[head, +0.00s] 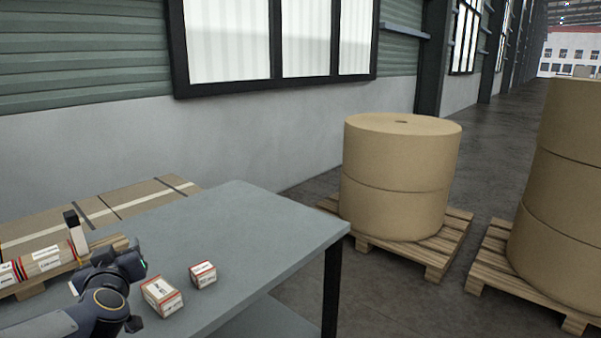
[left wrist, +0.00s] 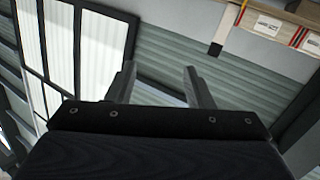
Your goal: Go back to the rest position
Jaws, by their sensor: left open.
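My left gripper (head: 74,231) is at the lower left of the head view, raised over the left part of the grey table (head: 262,215). In the left wrist view its two fingers (left wrist: 160,88) stand apart with nothing between them. Two small white and red boxes lie on the table to the right of my left arm: a larger box (head: 161,297) and a smaller box (head: 203,274). My right gripper is in neither view.
Flat cardboard (head: 110,205) lies behind the table. Big kraft rolls (head: 400,175) stand on pallets (head: 447,243) at the right. The table's right half is clear.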

